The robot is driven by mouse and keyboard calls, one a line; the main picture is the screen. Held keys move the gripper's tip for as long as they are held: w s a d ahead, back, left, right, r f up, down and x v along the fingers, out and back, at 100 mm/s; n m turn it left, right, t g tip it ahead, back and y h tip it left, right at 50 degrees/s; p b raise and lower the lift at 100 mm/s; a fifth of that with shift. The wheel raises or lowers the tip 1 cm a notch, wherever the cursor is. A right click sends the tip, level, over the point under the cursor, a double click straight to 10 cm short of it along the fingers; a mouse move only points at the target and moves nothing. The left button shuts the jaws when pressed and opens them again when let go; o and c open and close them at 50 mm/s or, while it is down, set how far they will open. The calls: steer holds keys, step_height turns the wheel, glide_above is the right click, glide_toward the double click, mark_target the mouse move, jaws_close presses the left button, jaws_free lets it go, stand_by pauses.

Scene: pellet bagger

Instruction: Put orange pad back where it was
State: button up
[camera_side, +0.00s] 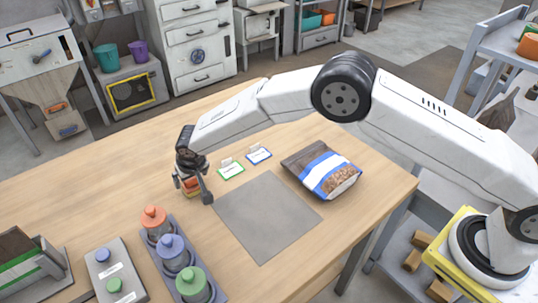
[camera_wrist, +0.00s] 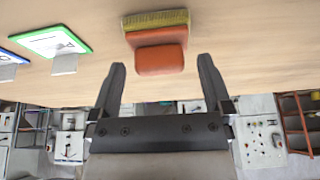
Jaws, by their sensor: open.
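The orange pad (camera_wrist: 160,60) shows in the wrist view as a rounded orange block against a yellow, rough-textured layer, with more orange between them. It rests on the wooden table and lies between the two fingertips as seen there. In the side view, the orange pad (camera_side: 190,187) is partly hidden by my gripper (camera_side: 193,184). My gripper points down around it, left of the grey mat (camera_side: 266,215). The fingers in the wrist view are spread wide, with a gap on each side of the pad, so it is not gripped.
A green-edged card (camera_side: 231,171) and a blue-edged card (camera_side: 258,155) stand behind the mat. A pellet bag (camera_side: 323,170) lies right of it. A rack with orange, blue and green knobbed pieces (camera_side: 180,262) and a two-button box (camera_side: 117,272) stand in front.

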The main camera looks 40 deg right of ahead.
steer(key=v, duration=1.1)
steer(key=shift+r, duration=0.2)
stand_by(0.4)
steer(key=s+d+r+g, duration=0.1)
steer(key=s+d+r, duration=0.1)
steer(key=s+d, duration=0.75)
steer(key=s+d+r+g, duration=0.1)
steer(key=s+d, duration=0.5)
steer(key=d, duration=0.7)
steer(key=s+d, duration=0.5)
steer(key=s, duration=0.5)
steer(key=shift+s+d+f, duration=0.15)
steer(key=shift+d+f, duration=0.05)
steer(key=shift+f, duration=0.25)
